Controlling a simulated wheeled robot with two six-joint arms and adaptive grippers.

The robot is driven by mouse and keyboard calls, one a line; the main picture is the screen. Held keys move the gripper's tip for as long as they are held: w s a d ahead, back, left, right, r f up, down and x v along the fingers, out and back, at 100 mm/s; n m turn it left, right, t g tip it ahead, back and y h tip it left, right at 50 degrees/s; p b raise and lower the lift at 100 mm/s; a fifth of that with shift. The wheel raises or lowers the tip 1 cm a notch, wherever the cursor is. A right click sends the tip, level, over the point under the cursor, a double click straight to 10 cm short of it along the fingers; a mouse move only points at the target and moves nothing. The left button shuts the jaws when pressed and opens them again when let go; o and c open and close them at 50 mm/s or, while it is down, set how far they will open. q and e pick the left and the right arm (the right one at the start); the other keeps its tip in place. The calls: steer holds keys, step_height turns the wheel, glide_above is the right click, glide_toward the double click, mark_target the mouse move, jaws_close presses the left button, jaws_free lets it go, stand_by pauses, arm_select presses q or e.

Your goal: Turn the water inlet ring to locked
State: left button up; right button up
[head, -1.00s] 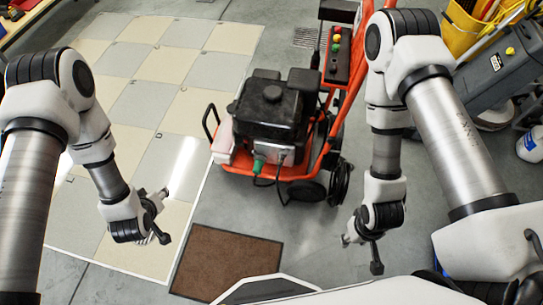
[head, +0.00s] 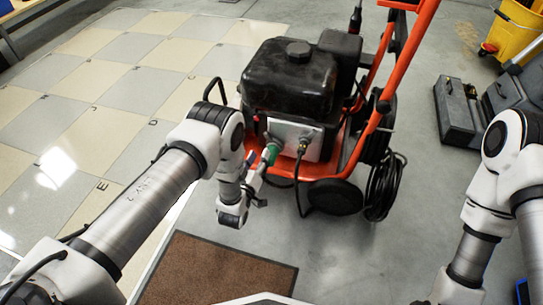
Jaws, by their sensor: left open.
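The orange-framed pressure washer (head: 290,85) stands on the grey floor with its front panel facing me. A green ring (head: 271,153), which looks like the water inlet ring, sits low on that panel. My left gripper (head: 260,176) is open just below and in front of the ring, its fingers pointing up toward it. I cannot tell whether the fingers touch the ring or stand around it. The ring's markings are too small to read. My right arm is at the right edge, and its gripper is out of frame at the bottom.
A black hose (head: 386,186) hangs beside the washer's right wheel. A brown mat (head: 218,272) lies on the floor in front. Grey cases (head: 455,112) and a yellow bucket (head: 516,32) stand at the back right.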

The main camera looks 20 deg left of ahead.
mark_target(267, 137)
arm_select(q)
steer(key=w+b, duration=0.3)
steer(key=w, duration=0.3)
steer(key=shift+w+d, duration=0.1)
steer(key=shift+w, duration=0.25)
steer(key=shift+w+r+b, duration=0.1)
steer(key=shift+w+b, duration=0.25)
steer(key=shift+w, duration=0.1)
steer(key=shift+c, duration=0.4)
jaws_close()
